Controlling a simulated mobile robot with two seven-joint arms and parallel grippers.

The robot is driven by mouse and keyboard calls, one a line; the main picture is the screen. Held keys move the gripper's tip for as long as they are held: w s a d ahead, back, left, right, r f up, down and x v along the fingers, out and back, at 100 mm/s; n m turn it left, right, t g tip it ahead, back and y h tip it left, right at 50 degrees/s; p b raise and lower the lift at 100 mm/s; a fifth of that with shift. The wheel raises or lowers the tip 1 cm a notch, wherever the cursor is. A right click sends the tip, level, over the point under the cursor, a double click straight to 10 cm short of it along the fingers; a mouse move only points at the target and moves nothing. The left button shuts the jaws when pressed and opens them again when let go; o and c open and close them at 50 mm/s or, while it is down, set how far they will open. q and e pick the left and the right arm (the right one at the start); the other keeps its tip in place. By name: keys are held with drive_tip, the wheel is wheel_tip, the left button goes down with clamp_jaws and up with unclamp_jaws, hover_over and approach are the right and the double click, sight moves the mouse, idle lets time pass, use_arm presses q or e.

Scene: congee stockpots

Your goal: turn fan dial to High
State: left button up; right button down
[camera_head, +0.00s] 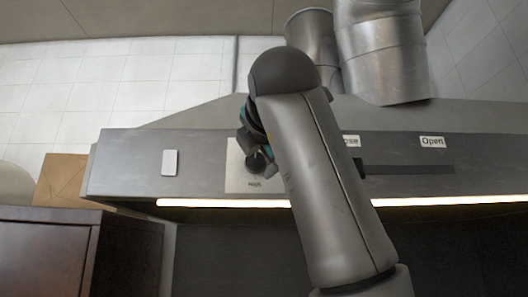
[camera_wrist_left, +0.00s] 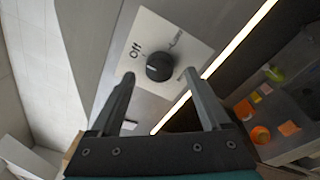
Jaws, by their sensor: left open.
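The fan dial (camera_wrist_left: 159,67) is a round black knob on a pale plate (camera_wrist_left: 182,25) on the hood front. In the left wrist view, "Off" and another, unclear label are on the plate. In the head view, a small label like "High" shows low on the plate (camera_head: 236,180). My left gripper (camera_wrist_left: 159,76) is open, its two fingertips on either side of the dial in the picture; I cannot tell whether they touch it. In the head view my arm hides part of the plate and most of the gripper. My right gripper is out of view.
The steel hood (camera_head: 125,165) spans the view, with a lit strip (camera_head: 225,203) along its lower edge. A slot (camera_head: 420,169) with an "Open" label (camera_head: 432,141) lies right of my arm. Metal ducts (camera_head: 385,55) rise behind. A dark cabinet (camera_head: 45,250) stands lower left.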

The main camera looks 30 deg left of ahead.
sight(255, 162)
use_arm(q)
drive_tip(key=shift+x, duration=1.25)
clamp_jaws()
